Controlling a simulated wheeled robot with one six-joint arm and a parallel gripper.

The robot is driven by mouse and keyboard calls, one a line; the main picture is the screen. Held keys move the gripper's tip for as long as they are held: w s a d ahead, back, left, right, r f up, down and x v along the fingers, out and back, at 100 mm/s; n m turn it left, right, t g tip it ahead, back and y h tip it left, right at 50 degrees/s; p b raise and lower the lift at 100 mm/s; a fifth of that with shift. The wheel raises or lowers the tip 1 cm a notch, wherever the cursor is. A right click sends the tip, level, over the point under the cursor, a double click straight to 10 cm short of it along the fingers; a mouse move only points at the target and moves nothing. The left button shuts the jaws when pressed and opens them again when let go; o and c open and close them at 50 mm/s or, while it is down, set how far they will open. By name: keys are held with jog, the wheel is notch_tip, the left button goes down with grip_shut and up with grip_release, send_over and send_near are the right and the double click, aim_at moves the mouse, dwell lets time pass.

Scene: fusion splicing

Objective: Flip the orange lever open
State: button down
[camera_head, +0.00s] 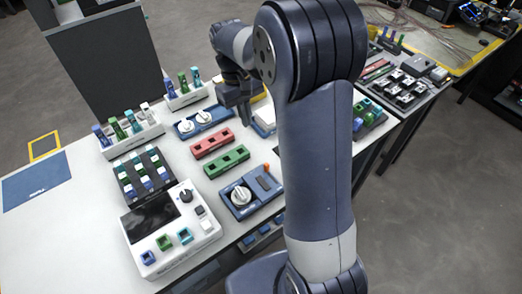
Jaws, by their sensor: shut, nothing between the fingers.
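A small orange lever (267,168) stands up at the right end of a dark blue device (262,205), beside that device's white round knob. Whether the lever is open or closed is too small to tell. My gripper (245,120) is shut and empty. It points down over the back part of the table, well behind the orange lever and apart from it. My arm hides part of the area to the right of the blue device.
Red (213,143) and green (227,161) slotted blocks lie between my gripper and the blue device. A white control box (200,236) stands at front left. A blue tray with white knobs (200,121) lies left of my gripper.

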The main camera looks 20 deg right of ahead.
aim_at(266, 167)
jog(key=x, duration=0.9)
jog(key=shift+s+d+f, duration=0.1)
jog(key=shift+f, duration=0.1)
jog(key=s, duration=0.3)
jog(key=shift+d+f, duration=0.25)
jog(key=shift+d, duration=0.15)
jog(key=shift+s+d, duration=0.2)
jog(key=shift+s, duration=0.3)
jog(key=s, duration=0.1)
jog(key=s+d, duration=0.1)
jog(key=s, duration=0.2)
jog(key=shift+s+d, duration=0.3)
jog(key=shift+s, duration=0.1)
jog(key=shift+w, duration=0.1)
